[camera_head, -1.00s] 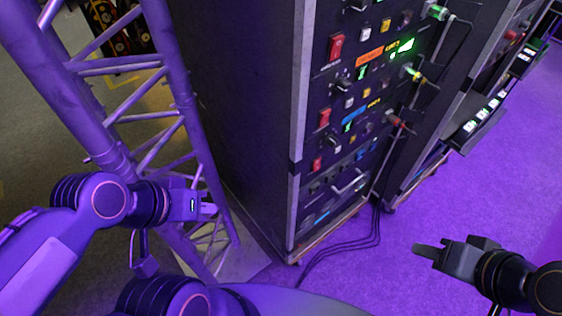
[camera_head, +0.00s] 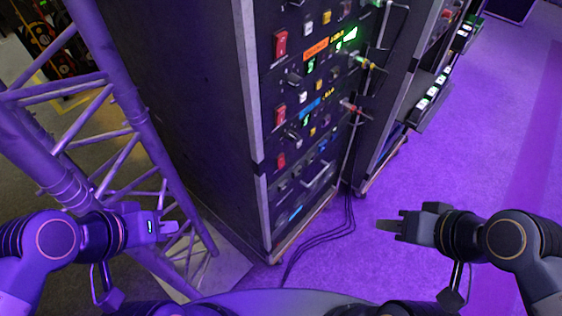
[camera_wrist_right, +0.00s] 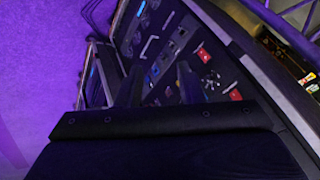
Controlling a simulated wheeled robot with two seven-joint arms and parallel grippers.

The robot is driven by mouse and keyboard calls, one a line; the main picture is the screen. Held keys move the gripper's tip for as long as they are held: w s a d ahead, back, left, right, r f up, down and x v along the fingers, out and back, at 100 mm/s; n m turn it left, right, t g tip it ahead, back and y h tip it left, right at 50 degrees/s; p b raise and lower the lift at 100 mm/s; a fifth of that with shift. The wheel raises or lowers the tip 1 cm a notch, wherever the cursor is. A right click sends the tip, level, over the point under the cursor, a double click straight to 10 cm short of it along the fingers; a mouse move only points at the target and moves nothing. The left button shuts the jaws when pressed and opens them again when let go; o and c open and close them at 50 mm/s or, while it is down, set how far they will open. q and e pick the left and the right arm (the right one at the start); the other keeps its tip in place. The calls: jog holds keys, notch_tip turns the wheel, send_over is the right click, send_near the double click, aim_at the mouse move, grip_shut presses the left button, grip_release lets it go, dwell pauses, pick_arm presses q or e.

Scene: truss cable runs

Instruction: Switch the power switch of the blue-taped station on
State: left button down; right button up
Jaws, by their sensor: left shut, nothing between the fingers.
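A blue tape label (camera_head: 310,107) marks a station on the front of the tall black rack. A red switch (camera_head: 280,116) sits left of this label; I cannot tell its position. My left gripper (camera_head: 176,227) is shut and empty, in front of the truss and left of the rack. My right gripper (camera_head: 388,226) is right of the rack, over the floor, apart from the panel. In the right wrist view its dark fingers (camera_wrist_right: 160,88) look apart, with the panel and red switches (camera_wrist_right: 203,53) beyond.
An orange-labelled station (camera_head: 315,48) with its own red switch (camera_head: 281,43) is above. Another red switch (camera_head: 281,160) is below. Cables (camera_head: 318,238) lie on the floor at the rack's foot. A purple truss (camera_head: 140,120) stands left.

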jog(key=shift+w+d+f, duration=0.15)
jog(key=shift+f, duration=0.1)
jog(key=shift+c, duration=1.1)
jog(key=w+d+f+n+t+h+b, duration=0.1)
jog(key=w+d+f+b, duration=0.1)
jog(key=w, duration=0.1)
jog(key=w+d+f+n+t+h+b, duration=0.1)
jog(key=w+f+n+b, duration=0.1)
jog(key=w+b, duration=0.1)
jog(key=w+d+f+n+t+h+b, duration=0.1)
jog(key=w+d+f+n+b, duration=0.1)
jog(key=b, duration=0.1)
jog(key=shift+w+d+f+t, duration=0.3)
jog(key=shift+w+f, duration=0.1)
grip_shut()
jog(key=w+a+f+n+t+y+b, duration=0.4)
jog(key=w+a+f+n+y+b, duration=0.45)
jog(key=n, duration=0.75)
jog(key=a+n+y+b, duration=0.1)
jog(key=n+b, duration=0.1)
jog(key=s+a+f+n+g+y+b, duration=0.1)
jog(key=a+n+b, duration=0.1)
jog(key=n, duration=0.1)
jog(key=s+a+f+n+g+y+b, duration=0.1)
jog(key=a+n+b, duration=0.1)
jog(key=n, duration=0.1)
jog(key=shift+f, duration=0.1)
